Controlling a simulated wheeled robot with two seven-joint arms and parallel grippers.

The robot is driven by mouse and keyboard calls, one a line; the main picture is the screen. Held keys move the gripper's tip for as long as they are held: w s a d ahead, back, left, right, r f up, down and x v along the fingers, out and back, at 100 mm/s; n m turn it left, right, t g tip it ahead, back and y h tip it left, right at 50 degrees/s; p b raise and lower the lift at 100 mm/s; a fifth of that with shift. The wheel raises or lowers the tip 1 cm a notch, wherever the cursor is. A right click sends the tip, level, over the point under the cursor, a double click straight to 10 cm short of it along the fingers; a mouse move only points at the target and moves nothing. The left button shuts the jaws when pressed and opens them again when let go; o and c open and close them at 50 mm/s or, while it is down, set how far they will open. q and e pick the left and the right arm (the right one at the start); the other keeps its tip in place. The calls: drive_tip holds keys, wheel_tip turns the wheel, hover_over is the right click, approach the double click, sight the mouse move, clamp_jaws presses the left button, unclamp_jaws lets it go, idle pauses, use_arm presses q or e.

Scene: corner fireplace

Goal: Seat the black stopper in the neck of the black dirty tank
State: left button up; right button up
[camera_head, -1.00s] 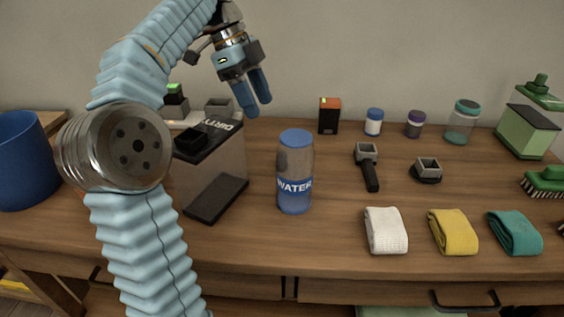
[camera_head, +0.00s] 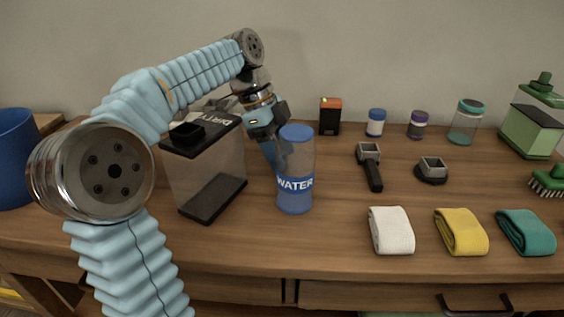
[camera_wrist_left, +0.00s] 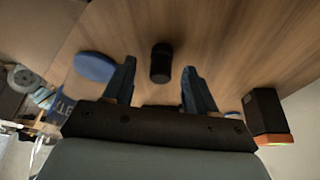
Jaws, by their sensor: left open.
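The black dirty tank (camera_head: 207,172) stands on the table, a clear box with a black lid and a raised black neck (camera_head: 187,132) on top. My left gripper (camera_head: 276,156) is low between the tank and the blue-capped water bottle, its fingers partly hidden behind the bottle. In the left wrist view the gripper (camera_wrist_left: 158,72) is open and empty. A small black cylinder, apparently the black stopper (camera_wrist_left: 161,62), stands on the wood ahead, in line with the gap between the fingers. I cannot see it in the head view. My right gripper is not in view.
The water bottle (camera_head: 295,180) is close to the left gripper; its blue cap (camera_wrist_left: 97,66) shows in the wrist view. A black and orange box (camera_head: 330,116) stands behind to the right. Cloths (camera_head: 391,230) lie in front. Clear wood lies right of the bottle.

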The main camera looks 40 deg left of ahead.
use_arm(q)
drive_tip(key=shift+c, duration=0.3)
clamp_jaws()
drive_tip(key=shift+r, duration=0.1)
